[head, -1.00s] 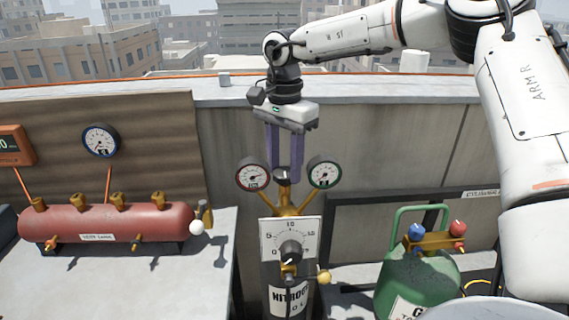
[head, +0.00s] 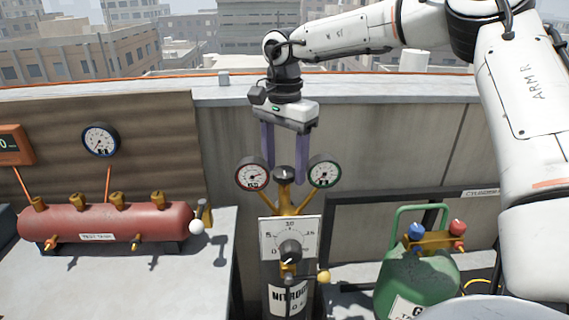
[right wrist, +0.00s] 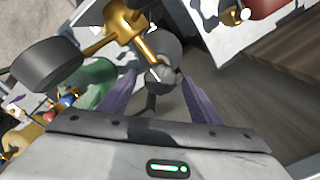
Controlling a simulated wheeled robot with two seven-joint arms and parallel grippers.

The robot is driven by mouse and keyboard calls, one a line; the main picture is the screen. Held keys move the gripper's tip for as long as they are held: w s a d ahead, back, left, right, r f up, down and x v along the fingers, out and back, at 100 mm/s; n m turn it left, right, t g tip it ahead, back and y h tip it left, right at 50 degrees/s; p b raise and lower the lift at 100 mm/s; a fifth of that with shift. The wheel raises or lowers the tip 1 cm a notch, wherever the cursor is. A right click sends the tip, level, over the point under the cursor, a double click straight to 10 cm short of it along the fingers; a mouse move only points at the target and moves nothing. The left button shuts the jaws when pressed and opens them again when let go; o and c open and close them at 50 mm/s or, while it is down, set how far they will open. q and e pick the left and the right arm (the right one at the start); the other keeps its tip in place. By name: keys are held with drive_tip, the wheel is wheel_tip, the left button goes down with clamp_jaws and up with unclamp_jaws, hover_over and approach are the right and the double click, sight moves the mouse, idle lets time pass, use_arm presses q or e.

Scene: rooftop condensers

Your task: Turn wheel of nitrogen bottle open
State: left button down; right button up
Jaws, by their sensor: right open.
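The nitrogen bottle (head: 288,300) stands upright against the wall in the middle of the head view. Its dark wheel (head: 285,174) sits on top of the brass fitting, between two round gauges. My right gripper (head: 285,174) points down from above, open, with one purple finger on each side of the wheel. In the right wrist view, the wheel (right wrist: 161,76) shows between the fingertips, and I see no clear grip on it. Whether a finger touches the wheel's rim, I cannot tell. My left gripper is not in view.
A red-rimmed gauge (head: 253,174) and a green-rimmed gauge (head: 325,171) flank the wheel closely. A dial plate with a black knob (head: 290,250) is below. A red tank (head: 105,222) lies on the left bench; a green cylinder (head: 420,282) stands right.

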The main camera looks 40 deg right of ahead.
sight(285, 171)
wheel_tip(285, 171, up, 10)
drive_tip(key=shift+r, duration=0.15)
idle(0.3)
idle(0.4)
